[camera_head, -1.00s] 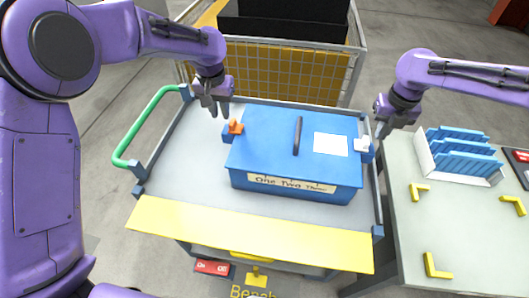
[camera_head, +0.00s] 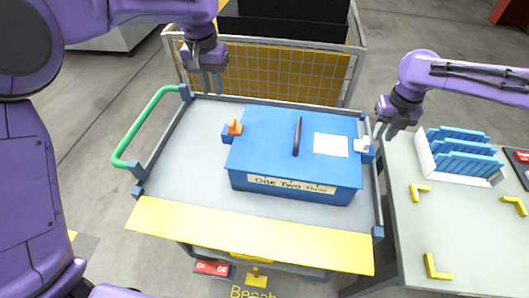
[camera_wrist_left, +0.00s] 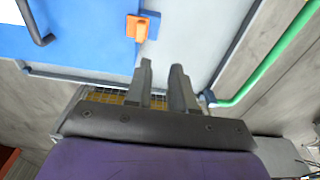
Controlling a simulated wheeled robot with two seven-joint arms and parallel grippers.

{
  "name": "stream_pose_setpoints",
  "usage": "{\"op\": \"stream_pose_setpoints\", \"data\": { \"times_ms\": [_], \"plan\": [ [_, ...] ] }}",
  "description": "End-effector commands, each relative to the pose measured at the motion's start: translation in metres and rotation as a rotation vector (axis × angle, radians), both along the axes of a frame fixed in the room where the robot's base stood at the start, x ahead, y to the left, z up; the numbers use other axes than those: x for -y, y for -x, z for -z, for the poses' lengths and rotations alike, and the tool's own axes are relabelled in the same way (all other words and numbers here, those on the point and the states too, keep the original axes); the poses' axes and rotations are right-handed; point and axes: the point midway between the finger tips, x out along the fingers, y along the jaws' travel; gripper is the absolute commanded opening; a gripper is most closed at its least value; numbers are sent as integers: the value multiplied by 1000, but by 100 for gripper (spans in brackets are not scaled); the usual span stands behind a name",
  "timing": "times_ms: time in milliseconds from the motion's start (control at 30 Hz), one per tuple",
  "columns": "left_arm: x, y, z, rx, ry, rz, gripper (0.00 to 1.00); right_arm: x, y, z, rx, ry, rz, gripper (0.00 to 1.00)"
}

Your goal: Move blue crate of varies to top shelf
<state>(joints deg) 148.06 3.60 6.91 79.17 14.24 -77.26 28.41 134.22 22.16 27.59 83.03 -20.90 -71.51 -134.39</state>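The blue crate (camera_head: 265,150) has a flat lid with a dark handle, a white sheet and a front label reading "One Two Three". It sits upright on the grey cart top (camera_head: 185,165). An orange latch (camera_head: 235,127) is on its left side and a white latch (camera_head: 361,145) on its right; the orange latch also shows in the left wrist view (camera_wrist_left: 140,28). My left gripper (camera_head: 212,92) is open and empty, above the cart's back edge, apart from the crate. My right gripper (camera_head: 385,133) is open and empty beside the crate's right back corner. No top shelf is identifiable.
A yellow flap (camera_head: 250,235) runs along the cart's front, and a green handle (camera_head: 145,125) is at its left. A wire cage (camera_head: 290,75) stands behind. The right table (camera_head: 440,215) holds a rack of blue plates (camera_head: 462,152) and yellow corner brackets.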

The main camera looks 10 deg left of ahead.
Motion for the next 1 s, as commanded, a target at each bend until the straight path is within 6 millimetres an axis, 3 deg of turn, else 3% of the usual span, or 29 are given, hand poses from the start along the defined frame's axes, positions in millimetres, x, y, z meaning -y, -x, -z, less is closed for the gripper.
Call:
{"op": "stream_pose_setpoints", "data": {
  "times_ms": [100, 267, 700, 833, 1000],
  "plan": [
    [0, 1, -19, 1, 1, -1, 23, 0, 0, 0, 0, 0, 0, 23],
    [0, 2, -27, -1, 0, 0, 23, 0, 0, -5, 1, 0, 0, 23],
    [0, 2, -27, -1, -1, 0, 23, 0, 8, -103, 4, -1, 0, 23],
    [0, 2, -27, -2, 0, 0, 23, 1, 9, -117, 2, 0, 1, 23],
    [0, 2, -27, -2, 0, 0, 23, 1, 10, -121, 1, 0, 1, 23]
  ]
}}
